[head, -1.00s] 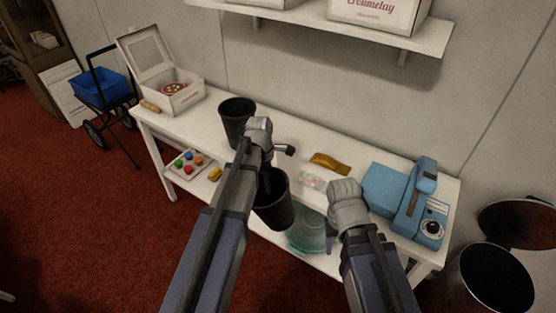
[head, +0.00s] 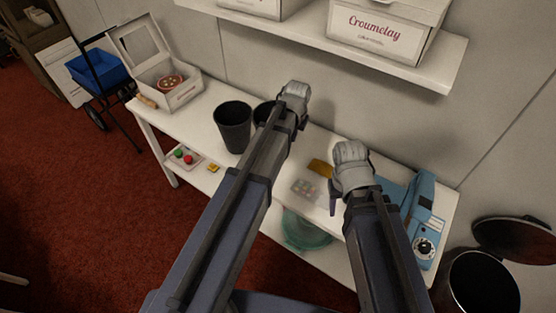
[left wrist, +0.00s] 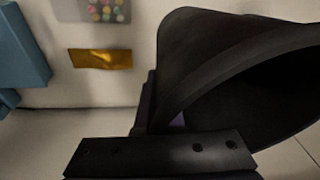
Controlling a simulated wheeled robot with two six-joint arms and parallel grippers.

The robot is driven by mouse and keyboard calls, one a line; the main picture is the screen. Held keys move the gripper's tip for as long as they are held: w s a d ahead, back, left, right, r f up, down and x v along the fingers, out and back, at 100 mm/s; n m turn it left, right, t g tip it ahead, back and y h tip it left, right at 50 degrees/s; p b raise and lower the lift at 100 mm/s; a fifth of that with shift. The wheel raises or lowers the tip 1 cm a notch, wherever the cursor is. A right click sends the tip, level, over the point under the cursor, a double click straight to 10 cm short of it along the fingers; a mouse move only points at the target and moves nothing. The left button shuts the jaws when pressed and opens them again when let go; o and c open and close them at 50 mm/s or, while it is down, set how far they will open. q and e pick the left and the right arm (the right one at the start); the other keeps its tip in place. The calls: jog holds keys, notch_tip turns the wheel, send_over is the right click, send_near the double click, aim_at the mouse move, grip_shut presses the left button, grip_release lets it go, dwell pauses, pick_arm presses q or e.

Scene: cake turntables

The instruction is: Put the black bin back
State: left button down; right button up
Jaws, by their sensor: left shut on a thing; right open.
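One black bin (head: 262,110) is beside my left gripper (head: 297,112), at the back of the white table. In the head view my arm hides most of this bin. In the left wrist view the bin (left wrist: 225,55) fills the upper right, tilted in that picture, with its wall at the dark gripper finger (left wrist: 160,155). My left gripper is shut on it. Whether its base touches the tabletop is hidden. A second black bin (head: 232,128) stands upright on the table just to the left. My right gripper (head: 343,192) is open and empty over the table's right part.
The white table (head: 203,117) also bears an open cake box (head: 185,92), a gold piece (head: 320,168) and a blue machine (head: 424,215). A shelf (head: 437,73) with boxes overhangs the back. A green turntable (head: 305,232) sits below. An open trash can (head: 482,285) stands right.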

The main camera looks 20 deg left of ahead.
pick_arm(q)
jog(key=shift+w+r+m, duration=0.1)
jog(key=shift+w+m, duration=0.1)
jog(key=shift+m, duration=0.1)
jog(key=s+b+x, duration=0.2)
jog(key=b+x, duration=0.7)
jog(key=b, duration=0.1)
jog(key=shift+d+f, duration=0.45)
jog(key=shift+f, duration=0.15)
jog(key=shift+f, duration=0.1)
jog(key=c, duration=1)
grip_release()
jog(key=a+p+v, duration=0.1)
jog(key=p+v, duration=1.1)
jog(key=s+d+g, duration=0.1)
jog(key=s+d, duration=0.1)
jog(key=s, duration=0.5)
jog(key=s+d+m, duration=0.1)
jog(key=s+d, duration=0.2)
jog(key=s, duration=0.3)
jog(key=s+d+g, duration=0.1)
jog(key=s+d, duration=0.1)
jog(key=s, duration=0.5)
jog(key=shift+s+d+f+g, duration=0.15)
jog(key=shift+s+g, duration=0.15)
jog(key=shift+s, duration=0.05)
